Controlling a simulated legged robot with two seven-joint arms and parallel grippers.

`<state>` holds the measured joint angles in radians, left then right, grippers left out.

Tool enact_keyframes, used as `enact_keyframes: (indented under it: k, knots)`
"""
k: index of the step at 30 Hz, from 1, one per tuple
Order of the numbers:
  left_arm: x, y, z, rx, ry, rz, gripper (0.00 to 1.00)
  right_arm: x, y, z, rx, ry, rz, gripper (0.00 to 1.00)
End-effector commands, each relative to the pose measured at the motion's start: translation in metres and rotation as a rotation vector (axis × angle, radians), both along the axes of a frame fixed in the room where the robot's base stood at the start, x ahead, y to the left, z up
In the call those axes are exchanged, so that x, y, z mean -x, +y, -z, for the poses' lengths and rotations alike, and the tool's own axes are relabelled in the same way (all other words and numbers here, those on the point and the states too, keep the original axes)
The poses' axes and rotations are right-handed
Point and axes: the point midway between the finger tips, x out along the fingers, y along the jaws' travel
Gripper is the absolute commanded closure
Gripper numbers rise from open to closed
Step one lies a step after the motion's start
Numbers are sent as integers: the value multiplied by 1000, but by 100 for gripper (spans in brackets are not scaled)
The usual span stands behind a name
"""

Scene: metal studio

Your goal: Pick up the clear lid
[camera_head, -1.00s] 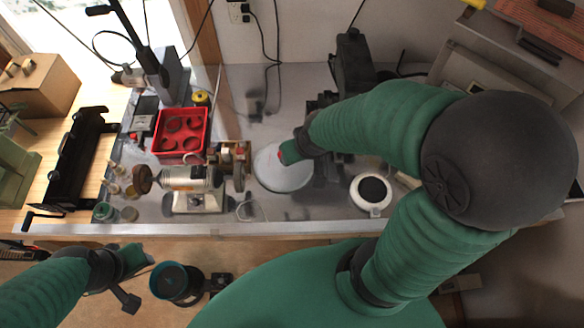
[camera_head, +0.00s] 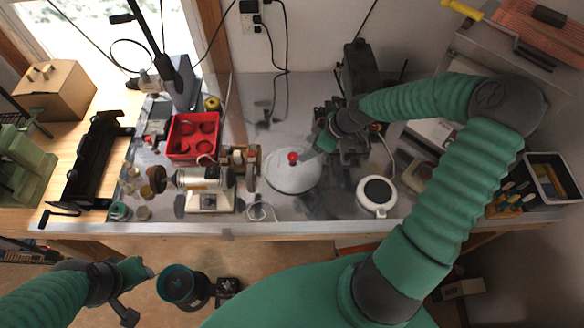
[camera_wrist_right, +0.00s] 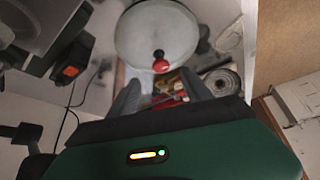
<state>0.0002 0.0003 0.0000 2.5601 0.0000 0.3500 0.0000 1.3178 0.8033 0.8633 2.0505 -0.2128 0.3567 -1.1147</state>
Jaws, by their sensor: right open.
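The clear lid (camera_head: 290,181) is a pale, round, see-through disc with a red knob (camera_head: 293,157) on top. It lies on the metal bench. In the right wrist view, the lid (camera_wrist_right: 156,28) is at the top and its red knob sits just beyond the fingertips. My right gripper (camera_head: 308,151) is close to the knob on its right side. It is open and empty, and its two fingers (camera_wrist_right: 160,88) are spread apart in the wrist view. My left gripper (camera_head: 138,291) is low in front of the bench, away from the lid, with its fingers apart.
A bench grinder (camera_head: 207,187) stands left of the lid, with a red tray (camera_head: 193,136) behind it. A white round device with a dark top (camera_head: 376,193) sits at the right. Dark machinery (camera_head: 358,75) stands behind my right gripper. Bare bench lies in front of the lid.

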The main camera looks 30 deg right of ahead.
Motion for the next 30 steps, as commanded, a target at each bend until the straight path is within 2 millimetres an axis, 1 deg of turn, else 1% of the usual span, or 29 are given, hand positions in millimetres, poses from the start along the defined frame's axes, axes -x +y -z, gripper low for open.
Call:
enact_keyframes:
  k: [1,3,6,8,11,14,15,18,21,25,30]
  knots:
    - [0,0,-1,0,0,0,64,-6,6,11,-2,1,-5,42]
    - [0,0,-2,0,0,1,64,-11,13,24,0,3,-3,42]
    - [0,0,-3,0,-1,1,64,-17,18,37,3,1,-1,42]
    - [0,0,-4,0,0,1,64,-19,20,40,5,-1,-1,42]
    - [0,0,-10,0,0,0,64,-23,26,49,4,1,-2,42]
    - [0,0,-20,0,-1,0,64,-31,32,65,4,3,-2,42]
    - [0,0,-20,0,-1,0,64,-35,32,72,3,2,0,42]
    - [0,0,-22,0,0,0,64,-40,33,85,3,1,1,42]
    - [0,0,-21,0,0,0,64,-41,33,89,4,1,1,42]
    - [0,0,-20,0,0,0,64,-40,32,88,3,0,1,42]
    - [0,0,-20,0,0,0,64,-40,32,88,4,0,2,65]
